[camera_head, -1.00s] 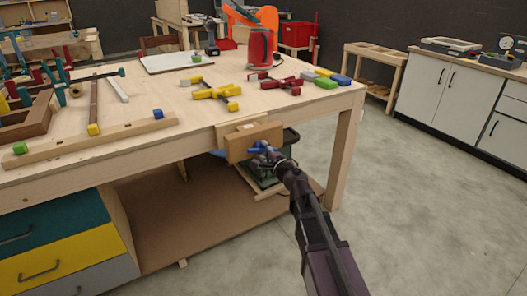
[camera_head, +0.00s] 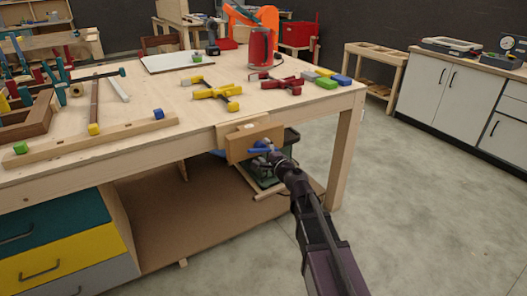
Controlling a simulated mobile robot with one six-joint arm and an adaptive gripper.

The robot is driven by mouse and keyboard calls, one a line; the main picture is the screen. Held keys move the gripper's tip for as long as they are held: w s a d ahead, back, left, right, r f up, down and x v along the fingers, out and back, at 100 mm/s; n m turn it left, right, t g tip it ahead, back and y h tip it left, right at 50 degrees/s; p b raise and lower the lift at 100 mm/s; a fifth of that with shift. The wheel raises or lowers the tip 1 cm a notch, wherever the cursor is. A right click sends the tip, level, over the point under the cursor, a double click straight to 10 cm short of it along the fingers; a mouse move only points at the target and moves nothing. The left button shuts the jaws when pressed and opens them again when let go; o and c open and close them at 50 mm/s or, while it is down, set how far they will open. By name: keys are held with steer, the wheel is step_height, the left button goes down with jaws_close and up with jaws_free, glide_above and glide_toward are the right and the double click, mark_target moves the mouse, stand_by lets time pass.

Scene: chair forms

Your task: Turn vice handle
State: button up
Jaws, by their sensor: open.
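The wooden vice (camera_head: 243,139) is fixed to the front edge of the workbench (camera_head: 300,108), near its right corner. Its blue handle (camera_head: 260,148) sticks out from the front jaw; part of it is hidden behind my gripper. My gripper (camera_head: 272,155) is at the handle, with its fingertips close around or beside it. It is open. I cannot tell whether the fingers touch the handle.
Yellow clamps (camera_head: 217,92), red clamps (camera_head: 275,83) and coloured blocks (camera_head: 326,82) lie on the bench top. The floor to the right is free.

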steer(key=v, duration=1.2)
steer(key=shift+w+r, duration=0.1)
steer(key=c, duration=0.6)
steer(key=shift+w+a+r+n+p, duration=0.1)
steer(key=shift+w+r+n+p, duration=0.1)
steer(key=shift+r+n+p, duration=0.4)
jaws_close()
steer(key=w+d+r+n+g+h+p, duration=0.1)
steer(key=w+r+n+g+p, duration=0.2)
steer(key=n+p, duration=0.6)
steer(key=w+d+r+n+g+h+p, duration=0.2)
steer(key=w+r+n+g+p, duration=0.2)
steer(key=r+n+p, duration=0.4)
steer(key=n+g+p, duration=0.1)
steer(key=p, duration=0.6)
steer(key=shift+d+r+n+g, duration=0.2)
steer(key=shift+d+n+g, duration=0.1)
steer(key=shift+g, duration=0.1)
